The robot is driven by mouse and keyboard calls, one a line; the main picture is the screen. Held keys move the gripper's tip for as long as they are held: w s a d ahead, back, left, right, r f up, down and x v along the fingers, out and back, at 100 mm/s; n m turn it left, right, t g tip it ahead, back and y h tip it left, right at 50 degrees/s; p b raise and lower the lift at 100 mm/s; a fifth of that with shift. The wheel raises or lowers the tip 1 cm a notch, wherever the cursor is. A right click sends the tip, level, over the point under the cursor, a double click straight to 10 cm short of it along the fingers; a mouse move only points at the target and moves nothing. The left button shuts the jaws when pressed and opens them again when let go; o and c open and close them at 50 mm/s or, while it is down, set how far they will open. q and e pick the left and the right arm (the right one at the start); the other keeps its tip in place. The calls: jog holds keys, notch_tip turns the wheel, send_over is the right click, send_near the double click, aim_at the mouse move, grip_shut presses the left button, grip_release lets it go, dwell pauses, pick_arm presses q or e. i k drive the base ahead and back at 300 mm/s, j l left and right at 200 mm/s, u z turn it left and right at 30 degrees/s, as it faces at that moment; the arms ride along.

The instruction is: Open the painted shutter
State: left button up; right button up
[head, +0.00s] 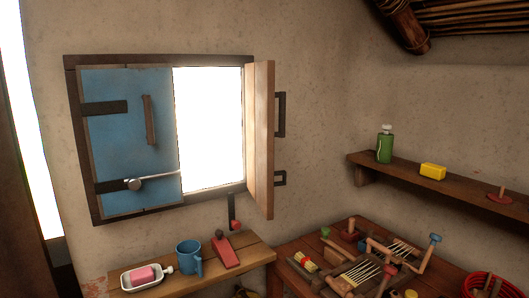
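The painted shutter fills a dark wooden window frame (84,160) on the wall. Its blue left leaf (115,145) lies flat in the frame and covers the left half of the opening. This leaf has dark strap hinges at its left edge and a dark upright handle (149,120). A pale metal rod with a round knob (133,184) lies across its lower part. The right leaf (261,140) stands swung out into the room, its plain wood side showing and dark brackets beyond its right edge. Bright light shows through the right half. Neither of my grippers is in view.
A cluttered bench (292,246) stands at right. A wall shelf (400,178) holds a green bottle (385,146) and yellow block (433,171).

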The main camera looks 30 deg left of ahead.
aim_at(128, 114)
jog(key=u, duration=1.6)
